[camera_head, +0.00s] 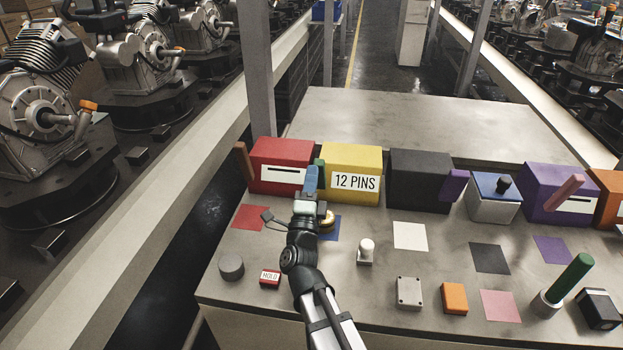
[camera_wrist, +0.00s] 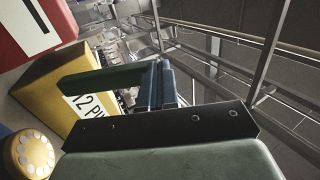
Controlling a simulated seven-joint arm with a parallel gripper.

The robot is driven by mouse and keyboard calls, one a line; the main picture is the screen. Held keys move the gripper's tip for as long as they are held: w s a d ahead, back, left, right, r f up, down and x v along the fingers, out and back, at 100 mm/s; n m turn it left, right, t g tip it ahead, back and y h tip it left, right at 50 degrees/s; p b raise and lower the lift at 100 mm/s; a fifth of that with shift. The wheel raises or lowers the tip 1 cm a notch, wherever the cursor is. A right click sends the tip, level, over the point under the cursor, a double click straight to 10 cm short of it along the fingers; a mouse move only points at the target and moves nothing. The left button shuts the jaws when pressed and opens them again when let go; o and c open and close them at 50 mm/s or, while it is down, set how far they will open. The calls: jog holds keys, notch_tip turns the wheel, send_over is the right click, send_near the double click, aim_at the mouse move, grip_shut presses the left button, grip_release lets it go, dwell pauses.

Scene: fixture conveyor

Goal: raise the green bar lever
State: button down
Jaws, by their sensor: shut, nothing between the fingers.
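The green bar lever (camera_head: 319,168) is on the left side of the yellow box (camera_head: 352,165) labelled "12 PINS". In the head view it is mostly hidden behind my gripper (camera_head: 311,178). In the wrist view the green bar (camera_wrist: 100,80) runs from beside the yellow box (camera_wrist: 62,82) to my blue fingers (camera_wrist: 163,85). My fingers are shut with nothing between them. They are at the end of the bar; I cannot tell whether they touch it.
A red box (camera_head: 283,165) with a brown lever (camera_head: 243,160) stands left of the yellow box. A black box (camera_head: 418,180) stands right of it. A brass dome (camera_head: 328,219) is close beside my wrist. A green stick (camera_head: 571,278) stands at the right front.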

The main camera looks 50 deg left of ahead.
aim_at(314, 163)
jog(key=shift+r+x, duration=0.25)
jog(key=shift+x, duration=1.65)
jog(key=shift+d, duration=0.1)
jog(key=shift+s+d, duration=0.1)
jog(key=shift+s, duration=0.05)
jog(key=s+d+r+v, duration=0.1)
jog(key=r+v, duration=0.1)
jog(key=v, duration=1.1)
jog(key=shift+s+d+r, duration=0.2)
jog(key=shift+s, duration=0.05)
